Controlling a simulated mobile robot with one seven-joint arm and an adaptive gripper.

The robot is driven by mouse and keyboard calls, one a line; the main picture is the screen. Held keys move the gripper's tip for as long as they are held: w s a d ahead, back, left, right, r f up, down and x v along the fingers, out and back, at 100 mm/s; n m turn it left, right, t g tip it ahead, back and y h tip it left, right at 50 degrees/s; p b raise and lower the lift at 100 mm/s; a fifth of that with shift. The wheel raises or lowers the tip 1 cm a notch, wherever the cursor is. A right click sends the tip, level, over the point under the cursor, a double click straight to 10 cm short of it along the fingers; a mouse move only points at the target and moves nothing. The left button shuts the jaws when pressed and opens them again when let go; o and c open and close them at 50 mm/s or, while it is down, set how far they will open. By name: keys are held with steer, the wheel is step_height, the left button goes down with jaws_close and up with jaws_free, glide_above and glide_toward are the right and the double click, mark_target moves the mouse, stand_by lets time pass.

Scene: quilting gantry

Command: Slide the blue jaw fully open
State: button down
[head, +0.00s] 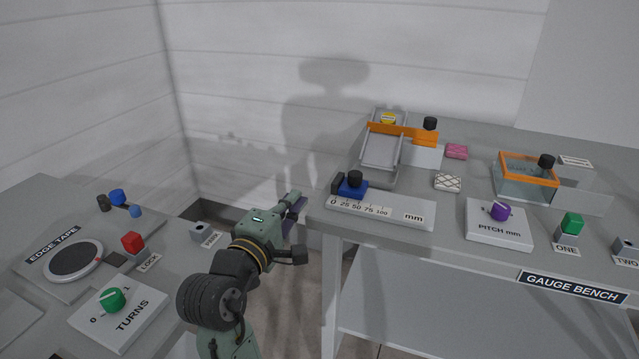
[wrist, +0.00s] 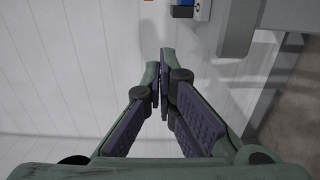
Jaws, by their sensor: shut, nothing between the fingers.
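The blue jaw (head: 352,187) with a black knob on top sits at the left end of a white mm scale (head: 395,213) on the gauge bench. It is near the 0 to 25 marks, close beside a dark block at the scale's left end. In the wrist view, a small blue part, seemingly the jaw (wrist: 182,11), shows at the top edge. My gripper (head: 297,206) is left of the bench's left edge, apart from the jaw. In the wrist view my gripper (wrist: 162,88) has its fingertips together with nothing between them.
The gauge bench (head: 430,290) also carries an orange-barred sloped tray (head: 380,150), a pitch dial box (head: 497,232), an orange-rimmed clear box (head: 525,182) and a green button (head: 572,222). A second table (head: 45,200) with dials stands at left. A gap separates the tables.

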mark_target(354, 183)
steer(key=w+d+p, duration=0.1)
steer(key=w+d, duration=0.1)
steer(key=w, duration=0.1)
steer(key=w+d, duration=0.2)
steer(key=w, duration=0.1)
steer(key=w+d+p, duration=0.1)
steer(key=w+d, duration=0.1)
steer(key=shift+w+d+p, duration=0.25)
steer(key=shift+w+p, duration=0.1)
steer(key=shift+w, duration=0.05)
steer(key=shift+d, duration=0.3)
